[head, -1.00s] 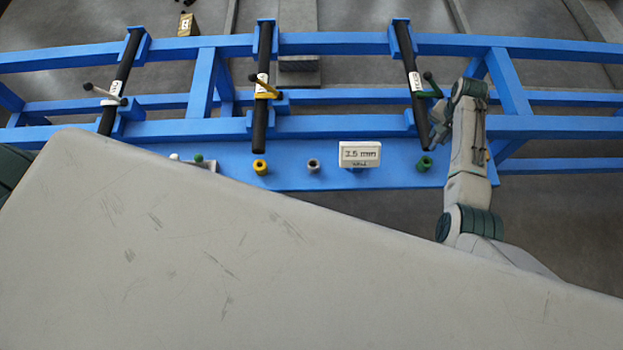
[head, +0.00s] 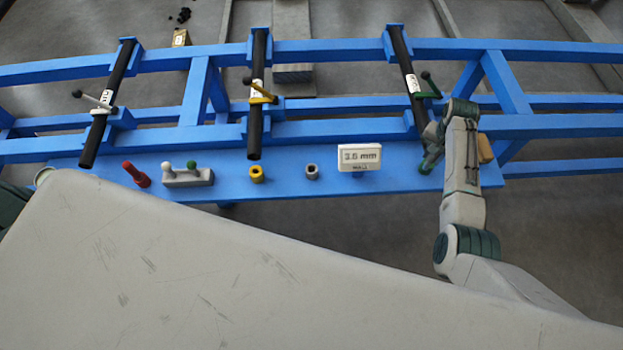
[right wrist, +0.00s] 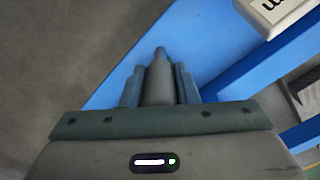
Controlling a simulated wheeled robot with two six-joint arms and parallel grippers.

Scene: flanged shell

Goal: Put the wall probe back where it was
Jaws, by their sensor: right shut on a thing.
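My right gripper (head: 430,155) is at the right end of the blue shelf, beside the third black bar's lower end. In the right wrist view (right wrist: 160,85) its jaws are shut on a grey stepped cylinder with a narrower tip, seemingly the wall probe (right wrist: 160,80). Blue shelf surface lies behind its tip; whether it touches cannot be told. In the head view the held piece is too small and covered to tell apart. A white sign (head: 359,157) reading "3.5 mm", with "WALL" below, stands left of the gripper. My left gripper is not in view.
On the blue shelf (head: 228,180) are a red peg (head: 135,174), a grey block (head: 188,178) with white and green knobs, a yellow ring (head: 256,174) and a grey ring (head: 311,172). Three black bars (head: 257,130) with levers cross the blue frame. A tan block (head: 486,148) is beside my right wrist.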

